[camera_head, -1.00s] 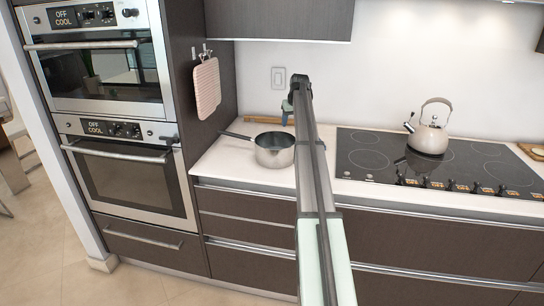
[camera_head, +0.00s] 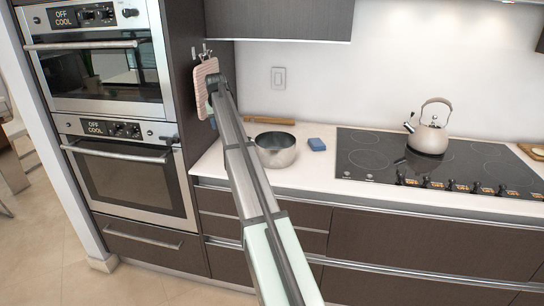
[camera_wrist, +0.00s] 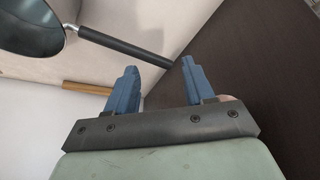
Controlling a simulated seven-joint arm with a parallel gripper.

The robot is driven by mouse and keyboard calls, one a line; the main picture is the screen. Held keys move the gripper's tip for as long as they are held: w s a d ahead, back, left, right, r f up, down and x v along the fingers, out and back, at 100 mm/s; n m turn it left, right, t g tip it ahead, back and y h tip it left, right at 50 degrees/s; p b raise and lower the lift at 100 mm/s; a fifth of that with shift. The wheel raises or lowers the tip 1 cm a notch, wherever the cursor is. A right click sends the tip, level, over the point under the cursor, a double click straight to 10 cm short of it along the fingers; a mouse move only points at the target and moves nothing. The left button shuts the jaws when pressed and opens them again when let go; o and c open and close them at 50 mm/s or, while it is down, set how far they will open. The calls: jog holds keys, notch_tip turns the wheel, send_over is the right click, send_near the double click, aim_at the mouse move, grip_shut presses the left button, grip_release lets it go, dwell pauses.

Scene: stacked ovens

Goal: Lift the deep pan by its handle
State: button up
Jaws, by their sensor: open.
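The deep pan (camera_head: 277,152) is a silver pot on the white counter, left of the cooktop. Its dark handle is hidden behind my arm in the head view. In the wrist view the pan (camera_wrist: 32,28) is at the top left, and its black handle (camera_wrist: 125,46) runs right and slightly down, ending close to the dark cabinet side. My gripper (camera_wrist: 158,75) is open, its two blue fingers apart with nothing between them. The handle's end lies just beyond the fingertips in that picture; I cannot tell the gap in depth. In the head view my gripper is mostly hidden behind my arm.
A dark cabinet side (camera_wrist: 255,70) stands close to the right finger. A pink mitt (camera_head: 204,84) hangs on it. A wooden rolling-pin-like rod (camera_head: 268,121) lies behind the pan, and a blue sponge (camera_head: 317,144) to its right. A kettle (camera_head: 429,136) stands on the cooktop (camera_head: 375,160).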

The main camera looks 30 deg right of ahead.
jog(key=s+d+r+m+h, duration=0.1)
jog(key=d+m+h, duration=0.1)
jog(key=m, duration=1.1)
jog(key=s+d+m+h, duration=0.1)
jog(key=s+d+m, duration=0.1)
jog(key=m, duration=1.1)
jog(key=shift+s+a+f+x, duration=0.1)
jog(key=shift+x, duration=2.15)
jog(key=shift+s+a+f+x, duration=0.1)
jog(key=shift+s+x, duration=0.05)
jog(key=shift+x, duration=2.1)
jog(key=shift+s+f+x, duration=0.1)
jog(key=shift+x, duration=2.15)
jog(key=shift+c, duration=0.3)
grip_shut()
